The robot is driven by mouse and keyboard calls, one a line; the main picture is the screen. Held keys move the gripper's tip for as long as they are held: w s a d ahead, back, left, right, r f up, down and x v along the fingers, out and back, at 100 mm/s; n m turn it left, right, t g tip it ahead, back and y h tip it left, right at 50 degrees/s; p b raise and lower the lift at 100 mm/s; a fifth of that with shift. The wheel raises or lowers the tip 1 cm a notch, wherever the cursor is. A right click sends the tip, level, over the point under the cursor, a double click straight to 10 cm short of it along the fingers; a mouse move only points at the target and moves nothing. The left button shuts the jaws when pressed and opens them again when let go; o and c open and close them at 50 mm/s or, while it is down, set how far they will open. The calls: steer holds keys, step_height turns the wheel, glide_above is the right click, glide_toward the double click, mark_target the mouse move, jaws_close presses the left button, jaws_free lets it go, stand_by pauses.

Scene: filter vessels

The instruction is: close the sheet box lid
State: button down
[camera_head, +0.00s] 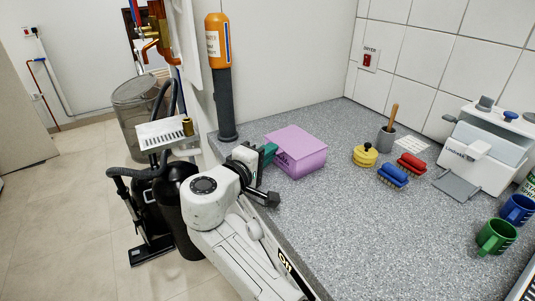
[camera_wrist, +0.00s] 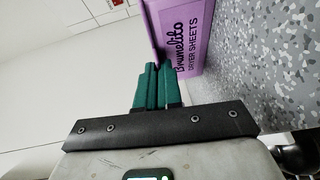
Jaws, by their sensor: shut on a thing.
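The sheet box (camera_head: 308,164) is purple and stands on the grey counter near its left edge. Its lid (camera_head: 296,139) lies over the top, close to flat. Whether a small gap remains under its near left edge is hard to tell. My gripper (camera_head: 270,152) is at the box's left side, its green fingers close together at the lid's edge. In the wrist view the fingers (camera_wrist: 157,70) are shut on a thin purple edge, which looks like the lid. The box's lettered face (camera_wrist: 184,38) is right beside them. The fingers hide part of that edge.
An orange-topped dark cylinder (camera_head: 221,80) stands behind the box at left. The counter (camera_head: 330,215) in front is clear.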

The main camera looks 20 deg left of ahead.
steer(key=shift+f, duration=0.4)
steer(key=c, duration=1.5)
jaws_free()
steer(key=shift+o, duration=0.9)
steer(key=shift+r, duration=0.1)
steer(key=v, duration=1)
steer(key=shift+s, duration=0.3)
steer(key=shift+a+r, duration=0.1)
